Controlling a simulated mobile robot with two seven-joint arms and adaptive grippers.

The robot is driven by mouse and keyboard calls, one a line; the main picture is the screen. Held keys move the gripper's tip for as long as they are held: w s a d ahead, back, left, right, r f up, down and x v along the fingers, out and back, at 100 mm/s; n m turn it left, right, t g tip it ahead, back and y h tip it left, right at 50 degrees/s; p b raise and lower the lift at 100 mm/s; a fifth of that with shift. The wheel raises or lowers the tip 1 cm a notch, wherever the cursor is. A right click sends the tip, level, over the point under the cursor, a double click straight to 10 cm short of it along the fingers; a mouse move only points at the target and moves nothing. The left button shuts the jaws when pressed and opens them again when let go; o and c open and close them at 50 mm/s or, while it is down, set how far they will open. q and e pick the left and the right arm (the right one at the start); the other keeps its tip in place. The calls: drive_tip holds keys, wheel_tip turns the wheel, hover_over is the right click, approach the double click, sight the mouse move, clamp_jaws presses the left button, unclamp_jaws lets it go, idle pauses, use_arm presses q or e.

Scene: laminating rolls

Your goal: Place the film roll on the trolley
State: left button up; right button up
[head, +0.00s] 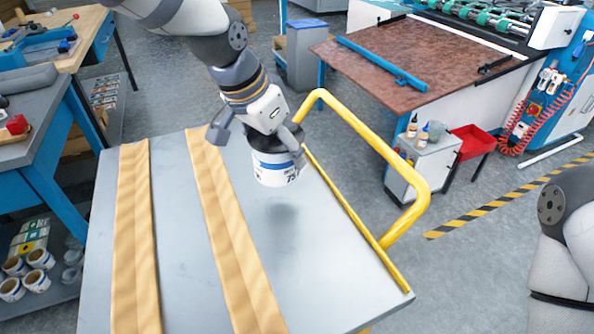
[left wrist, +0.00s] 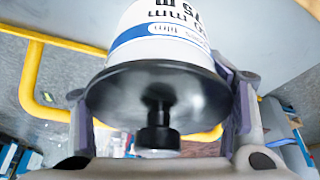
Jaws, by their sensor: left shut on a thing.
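The film roll (head: 275,168) is a white cylinder with a blue band, black print and a black end cap. My left gripper (head: 262,140) is shut on it from above. It holds the roll upright above the trolley's grey top (head: 315,255), with a soft shadow on the surface below. In the left wrist view the roll (left wrist: 165,45) sits between the two fingers, its black cap and knob facing the camera. My right gripper is not in view; only part of my right arm shows at the right edge.
Two tan padded strips (head: 134,235) (head: 230,220) lie along the trolley top, left of the roll. A yellow handle rail (head: 405,190) rises at the trolley's right side. A workbench (head: 40,140) stands at left, with several other rolls on its lower shelf.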

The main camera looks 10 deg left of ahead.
use_arm(q)
drive_tip(key=d+f, duration=0.1)
drive_tip(key=w+d+f, duration=0.1)
drive_tip(key=f, duration=0.1)
drive_tip(key=x, duration=0.3)
drive_tip(key=shift+s+f+b, duration=0.25)
drive_tip(key=shift+f+b, duration=0.1)
drive_tip(key=shift+f, duration=0.05)
drive_tip(key=shift+a+r, duration=0.1)
drive_tip(key=shift+r, duration=0.05)
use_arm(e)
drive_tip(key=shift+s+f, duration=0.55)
use_arm(q)
drive_tip(key=o, duration=1.7)
